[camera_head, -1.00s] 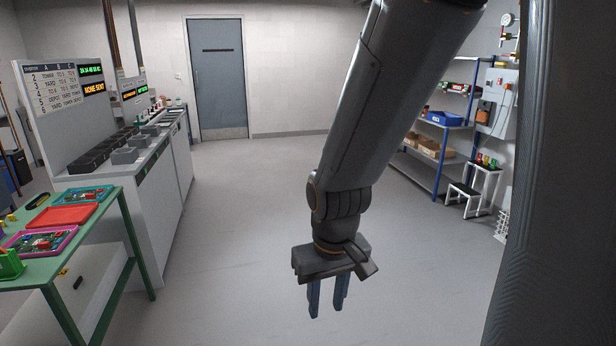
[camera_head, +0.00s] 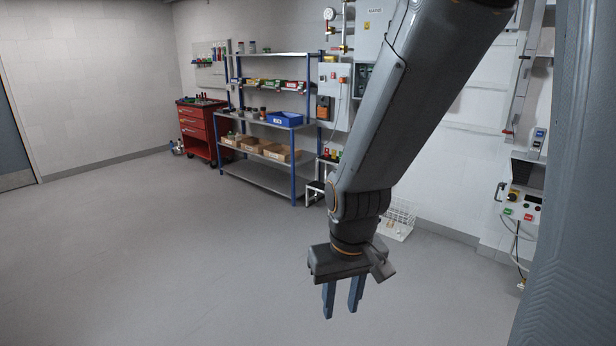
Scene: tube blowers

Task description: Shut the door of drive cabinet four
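My gripper (camera_head: 342,298) hangs at lower centre right with its two blue fingers pointing down. The fingers stand apart with nothing between them, over open floor. No cabinet marked as drive cabinet four can be made out. A grey wall box (camera_head: 371,32) with a small label hangs at the top, partly behind my arm. A smaller grey box (camera_head: 334,92) with buttons hangs below it. My arm hides part of the wall to the right of these boxes.
A shelf rack (camera_head: 262,176) with bins and boxes stands against the back wall. A red tool cabinet (camera_head: 198,137) is left of it. A wire basket (camera_head: 399,222) is on the floor behind my arm. A control panel (camera_head: 523,198) is at right. The floor at left is clear.

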